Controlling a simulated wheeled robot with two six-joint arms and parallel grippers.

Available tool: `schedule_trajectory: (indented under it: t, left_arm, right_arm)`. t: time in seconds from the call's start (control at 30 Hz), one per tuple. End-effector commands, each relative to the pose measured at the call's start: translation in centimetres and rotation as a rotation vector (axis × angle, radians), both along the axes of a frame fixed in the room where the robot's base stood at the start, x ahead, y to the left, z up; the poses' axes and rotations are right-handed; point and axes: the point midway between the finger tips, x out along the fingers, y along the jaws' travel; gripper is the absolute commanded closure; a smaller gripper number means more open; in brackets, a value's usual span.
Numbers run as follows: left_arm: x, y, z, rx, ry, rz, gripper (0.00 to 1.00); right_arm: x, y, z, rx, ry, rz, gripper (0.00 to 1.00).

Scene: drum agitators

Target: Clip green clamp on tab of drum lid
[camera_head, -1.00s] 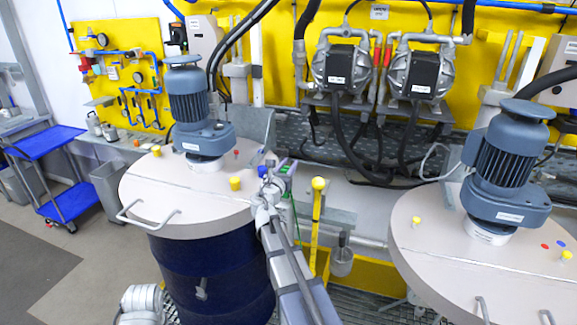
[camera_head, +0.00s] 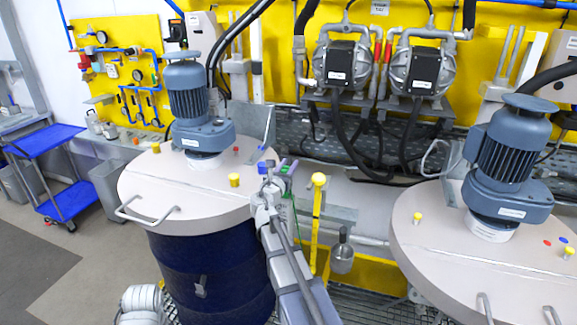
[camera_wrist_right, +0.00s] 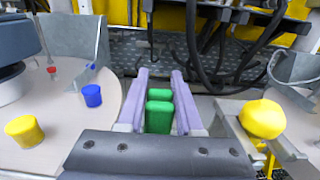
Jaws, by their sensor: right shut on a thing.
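The green clamp (camera_wrist_right: 159,115) is between the purple fingers of my right gripper (camera_wrist_right: 158,95), which is shut on it. In the head view a little of the clamp's green (camera_head: 285,170) shows at the tip of my right gripper (camera_head: 277,168), at the right edge of the left drum lid (camera_head: 180,192). In the right wrist view the beige lid (camera_wrist_right: 108,125) lies just left of the fingers. I cannot make out the lid's tab for certain.
Yellow (camera_wrist_right: 25,130), blue (camera_wrist_right: 92,95) and red (camera_wrist_right: 52,70) knobs stand on the lid beside a grey motor (camera_head: 190,105). A grey bracket (camera_wrist_right: 75,38) rises behind. A yellow ball-topped post (camera_wrist_right: 263,120) is close on the right. A second motor-topped drum lid (camera_head: 450,262) lies further right.

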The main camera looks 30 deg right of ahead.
Motion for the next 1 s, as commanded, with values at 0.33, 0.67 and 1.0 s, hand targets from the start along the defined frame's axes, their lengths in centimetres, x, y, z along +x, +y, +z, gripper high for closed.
schedule_trajectory:
  t: [0.33, 0.67, 1.0]
  left_arm:
    - [0.0, 0.0, -0.14, 0.0, 0.0, 0.0, 0.18]
    - [0.0, -0.01, -0.14, 0.0, 0.0, 0.0, 0.18]
    - [0.01, 0.01, -0.15, 0.002, 0.0, -0.009, 0.18]
  right_arm:
    - [0.0, 0.0, -0.14, 0.0, 0.0, 0.0, 0.6]
    - [0.0, 0.0, -0.14, 0.0, 0.0, 0.0, 0.3]
    - [-0.39, 0.43, -0.15, 0.0, 0.0, 0.001, 0.3]
